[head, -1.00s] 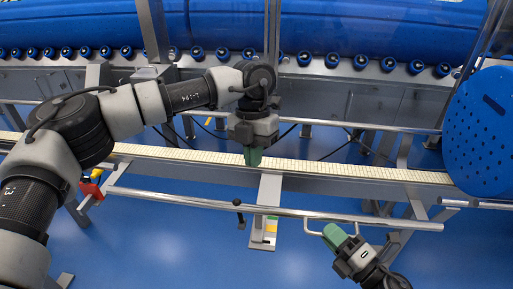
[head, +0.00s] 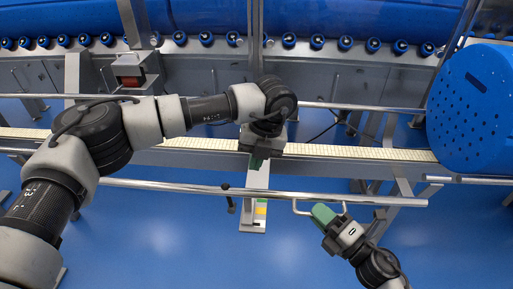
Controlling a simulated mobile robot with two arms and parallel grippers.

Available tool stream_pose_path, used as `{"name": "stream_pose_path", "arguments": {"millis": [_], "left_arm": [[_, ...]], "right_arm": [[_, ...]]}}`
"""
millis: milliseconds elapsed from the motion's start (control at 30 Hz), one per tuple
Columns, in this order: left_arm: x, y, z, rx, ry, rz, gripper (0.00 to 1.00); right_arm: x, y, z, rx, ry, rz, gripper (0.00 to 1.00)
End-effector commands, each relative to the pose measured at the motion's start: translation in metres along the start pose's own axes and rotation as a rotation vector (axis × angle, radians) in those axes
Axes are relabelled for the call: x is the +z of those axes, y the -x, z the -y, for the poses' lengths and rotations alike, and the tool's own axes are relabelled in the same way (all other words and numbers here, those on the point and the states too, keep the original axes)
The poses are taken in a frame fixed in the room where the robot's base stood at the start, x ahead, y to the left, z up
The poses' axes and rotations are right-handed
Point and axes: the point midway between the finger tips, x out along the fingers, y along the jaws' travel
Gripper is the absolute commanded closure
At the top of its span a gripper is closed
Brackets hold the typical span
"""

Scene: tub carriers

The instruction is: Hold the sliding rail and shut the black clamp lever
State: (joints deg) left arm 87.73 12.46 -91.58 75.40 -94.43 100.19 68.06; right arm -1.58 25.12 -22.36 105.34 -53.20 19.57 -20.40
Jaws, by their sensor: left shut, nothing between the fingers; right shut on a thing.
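The sliding rail (head: 165,187) is a long silver bar running across the front of the conveyor, with a small bent handle (head: 295,210) on its near side. My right gripper (head: 318,213), with green fingers, is shut on this handle. The black clamp lever (head: 230,200) is small, with a dark knob on top, and sits on the rail left of the handle above the metal bracket. My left gripper (head: 256,162) is shut and empty over the conveyor's near edge, behind and a little right of the lever. Its fingertips are partly hidden by its own body.
The conveyor (head: 370,153) with a pale belt runs behind the rail, bordered by a far silver guide rail (head: 350,107). A blue perforated drum (head: 485,110) stands at the right. A metal bracket (head: 254,200) crosses below the rail. Blue floor lies open in front.

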Motion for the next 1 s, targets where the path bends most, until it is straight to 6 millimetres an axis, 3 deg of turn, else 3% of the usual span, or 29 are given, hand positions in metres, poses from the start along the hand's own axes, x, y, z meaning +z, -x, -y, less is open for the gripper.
{"name": "stream_pose_path", "arguments": {"millis": [100, 200, 300, 500, 900, 1000], "left_arm": [[0.0, -0.028, -0.001, 0.002, 0.001, -0.004, 1.0], [0.0, -0.046, -0.003, 0.001, 0.001, -0.002, 1.0], [-0.001, -0.053, -0.018, 0.0, 0.002, -0.001, 1.0], [-0.002, -0.062, -0.032, 0.0, 0.0, 0.0, 1.0], [-0.002, -0.063, -0.035, 0.0, 0.001, 0.0, 1.0], [-0.001, -0.065, -0.044, -0.001, 0.002, -0.001, 1.0]], "right_arm": [[-0.001, 0.0, 0.001, -0.002, -0.001, 0.0, 1.0], [-0.001, 0.0, 0.001, -0.003, -0.001, 0.0, 1.0], [0.0, 0.0, 0.001, -0.003, -0.001, 0.0, 1.0], [-0.001, 0.0, 0.001, -0.003, -0.001, 0.0, 1.0], [-0.001, 0.0, 0.002, -0.003, -0.001, 0.0, 1.0], [-0.001, 0.001, 0.002, -0.003, -0.001, 0.0, 1.0]]}}
